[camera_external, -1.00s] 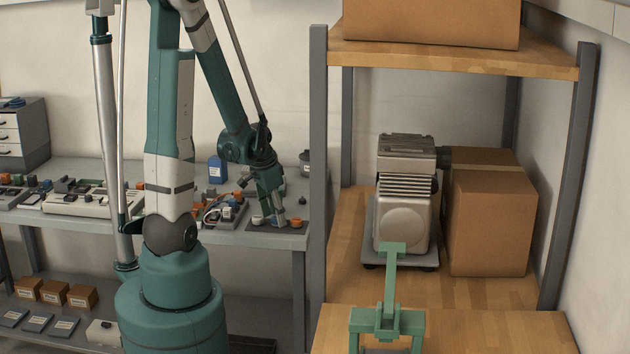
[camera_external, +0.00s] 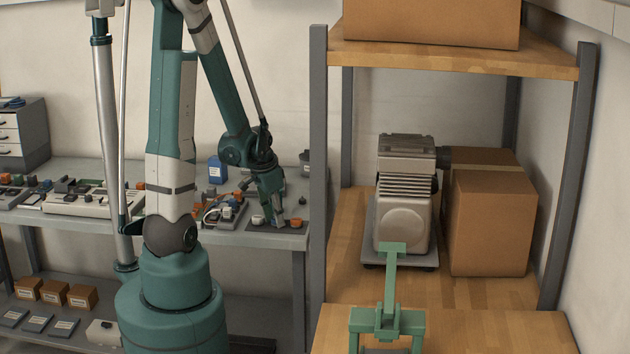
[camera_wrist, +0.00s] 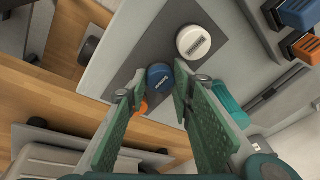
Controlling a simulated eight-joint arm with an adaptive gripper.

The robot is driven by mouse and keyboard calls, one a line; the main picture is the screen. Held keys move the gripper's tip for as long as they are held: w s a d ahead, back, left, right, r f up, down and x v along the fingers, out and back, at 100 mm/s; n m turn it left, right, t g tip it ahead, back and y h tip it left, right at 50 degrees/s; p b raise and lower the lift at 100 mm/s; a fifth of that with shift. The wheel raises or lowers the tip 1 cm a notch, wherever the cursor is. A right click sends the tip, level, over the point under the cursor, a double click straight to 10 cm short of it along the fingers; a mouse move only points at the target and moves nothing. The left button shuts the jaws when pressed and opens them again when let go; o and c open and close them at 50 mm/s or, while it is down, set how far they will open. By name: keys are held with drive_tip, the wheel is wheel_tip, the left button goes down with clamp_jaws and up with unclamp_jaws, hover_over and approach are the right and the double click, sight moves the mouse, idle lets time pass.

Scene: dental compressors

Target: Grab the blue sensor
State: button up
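The blue sensor (camera_wrist: 160,77) is a round puck with a pale label, on a dark mat (camera_wrist: 150,50) in the wrist view. My gripper (camera_wrist: 158,90) is open, with its two green textured fingers on either side of the sensor's near edge. The sensor shows at the gap between the fingertips, and I cannot tell whether either finger touches it. In the external view my gripper (camera_external: 274,221) points down over the mat at the bench's right end. I cannot make out the blue sensor there.
A white sensor (camera_wrist: 193,42) lies close beside the blue one. An orange one (camera_wrist: 141,107) is partly hidden by the left finger. Orange and blue connectors (camera_wrist: 300,15) lie at the upper right. In the external view, a grey shelf post (camera_external: 318,180) stands right of the bench.

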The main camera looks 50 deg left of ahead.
drive_tip(key=shift+c, duration=0.8)
drive_tip(key=shift+r, duration=0.15)
wheel_tip(320, 180, up, 10)
drive_tip(key=p, duration=0.2)
